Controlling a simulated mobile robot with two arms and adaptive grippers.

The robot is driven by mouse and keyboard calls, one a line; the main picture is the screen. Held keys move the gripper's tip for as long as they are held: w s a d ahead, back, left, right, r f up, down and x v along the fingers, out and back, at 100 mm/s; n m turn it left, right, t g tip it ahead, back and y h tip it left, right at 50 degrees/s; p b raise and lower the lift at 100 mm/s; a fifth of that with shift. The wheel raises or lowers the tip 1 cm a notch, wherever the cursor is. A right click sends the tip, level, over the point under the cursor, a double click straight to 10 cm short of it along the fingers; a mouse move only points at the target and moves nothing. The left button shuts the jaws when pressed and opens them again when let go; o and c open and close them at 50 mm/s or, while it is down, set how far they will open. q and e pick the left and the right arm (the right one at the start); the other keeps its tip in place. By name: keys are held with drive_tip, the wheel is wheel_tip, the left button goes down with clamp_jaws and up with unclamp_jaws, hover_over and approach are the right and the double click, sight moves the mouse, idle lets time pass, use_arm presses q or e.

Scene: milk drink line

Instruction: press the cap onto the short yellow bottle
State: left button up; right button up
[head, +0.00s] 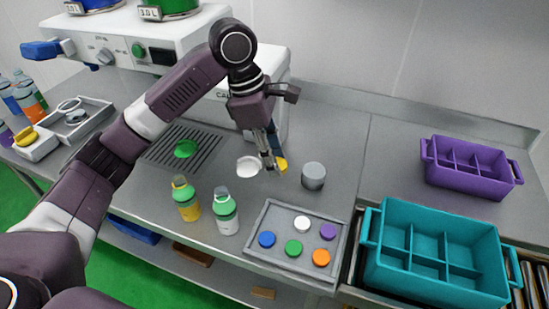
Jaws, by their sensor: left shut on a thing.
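My left gripper (275,166) points down above the middle of the worktop. It is shut on a yellow cap (282,164), which shows partly behind the fingers. The short yellow bottle (188,208) stands upright on the worktop to the lower left of the gripper, apart from it. Its body is yellow below and clear greenish above, and no yellow cap shows on its top. A similar bottle with a white lower part (227,222) stands just to its right. My right gripper is not in view.
A grey tray (268,216) holds several coloured caps. A grey cylinder (313,176) and a white round dish (248,167) stand near the gripper. A green disc (186,148) lies on the drain grate (208,145). Teal (435,275) and purple (468,180) crates are at right.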

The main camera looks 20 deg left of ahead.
use_arm(q)
drive_tip(key=s+a+f+m+g+y, duration=0.1)
drive_tip(key=s+f+m+g, duration=0.1)
drive_tip(key=s+m, duration=0.5)
drive_tip(key=s+a+f+m+g+y, duration=0.1)
drive_tip(key=s+a+f+m+y, duration=0.1)
drive_tip(key=s+m, duration=0.5)
drive_tip(key=f+m, duration=0.1)
drive_tip(key=m, duration=0.4)
drive_tip(key=shift+a+m+g, duration=0.15)
drive_tip(key=shift+m+g, duration=0.25)
